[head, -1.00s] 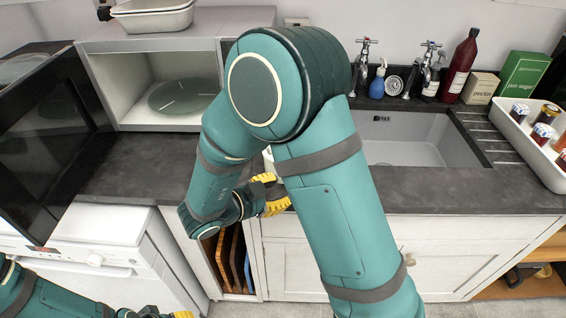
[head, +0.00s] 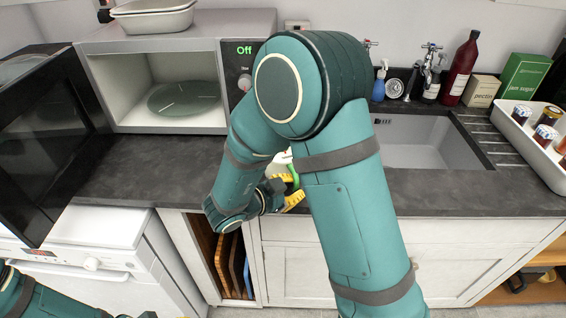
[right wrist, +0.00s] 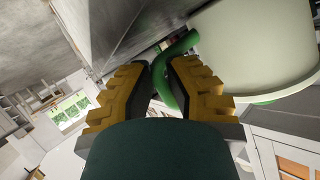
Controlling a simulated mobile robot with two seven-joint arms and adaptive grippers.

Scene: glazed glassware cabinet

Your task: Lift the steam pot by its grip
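The steam pot (head: 281,160) is pale cream with a green grip (head: 292,171). In the head view my right arm hides most of it. In the right wrist view the pot's rounded cream body (right wrist: 262,45) fills the upper right, and the curved green grip (right wrist: 178,46) runs down at the fingertips. My right gripper (head: 290,189) has yellow fingers that stand apart, with a gap between them. In the right wrist view the fingers (right wrist: 160,70) are at the grip, which passes partly behind the right-hand finger. I see no firm closing on it. My left gripper is not in clear view.
An open microwave (head: 185,97) stands on the dark counter (head: 140,172), its door swung to the left. The sink (head: 425,140) with taps is at right. A red bottle (head: 461,70), boxes and a white tray of jars (head: 535,140) stand beyond.

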